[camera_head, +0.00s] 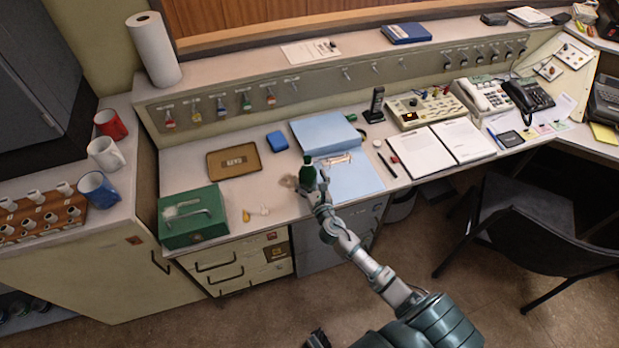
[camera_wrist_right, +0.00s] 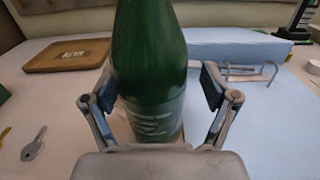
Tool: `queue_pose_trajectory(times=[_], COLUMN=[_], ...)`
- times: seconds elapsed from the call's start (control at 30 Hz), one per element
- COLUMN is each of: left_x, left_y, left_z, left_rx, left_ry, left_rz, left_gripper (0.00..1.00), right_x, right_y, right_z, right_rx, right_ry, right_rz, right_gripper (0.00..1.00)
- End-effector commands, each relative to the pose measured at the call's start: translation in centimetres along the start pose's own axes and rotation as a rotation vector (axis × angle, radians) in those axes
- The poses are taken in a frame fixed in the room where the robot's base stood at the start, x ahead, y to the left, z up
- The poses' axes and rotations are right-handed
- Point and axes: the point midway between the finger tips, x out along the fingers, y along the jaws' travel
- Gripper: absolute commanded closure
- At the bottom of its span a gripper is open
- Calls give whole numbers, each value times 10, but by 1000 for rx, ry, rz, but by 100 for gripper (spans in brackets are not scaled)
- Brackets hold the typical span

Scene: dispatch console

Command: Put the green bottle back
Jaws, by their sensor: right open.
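The green bottle (camera_head: 308,174) stands upright on the desk, at the left edge of the blue clipboard. My right gripper (camera_head: 317,190) is at the bottle on its near side. In the right wrist view the bottle (camera_wrist_right: 150,60) rises between the two fingers of the open gripper (camera_wrist_right: 155,95), with a gap visible beside the fingertips. The bottle's base is hidden behind the gripper body.
Blue folders (camera_head: 325,133) and a blue clipboard (camera_head: 352,178) lie behind and right of the bottle. A brown key tray (camera_head: 234,161), a green cash box (camera_head: 192,217) and loose keys (camera_head: 256,212) are to the left. A side counter holds mugs (camera_head: 105,154).

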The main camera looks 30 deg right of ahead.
Motion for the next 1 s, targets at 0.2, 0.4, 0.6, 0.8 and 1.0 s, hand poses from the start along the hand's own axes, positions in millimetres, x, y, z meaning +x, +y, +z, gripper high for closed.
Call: queue_pose_trajectory(times=[0.2,0.4,0.6,0.8,1.0], left_x=[1,12,18,17,15], left_y=[0,-1,0,0,0], left_z=[-1,7,12,9,7], left_rx=[0,1,2,2,2], left_ry=[9,-4,-13,-9,-6], left_rz=[0,-1,-1,0,0], left_gripper=[9,9,9,9,9], right_x=[-8,-50,-93,-116,-142], right_y=[1,0,0,0,-13], right_z=[2,2,1,0,-65], right_rx=[-1,2,2,10,488], right_ry=[1,2,2,5,186], right_rz=[1,2,1,-2,-147], right_gripper=[14,14,14,14,14])
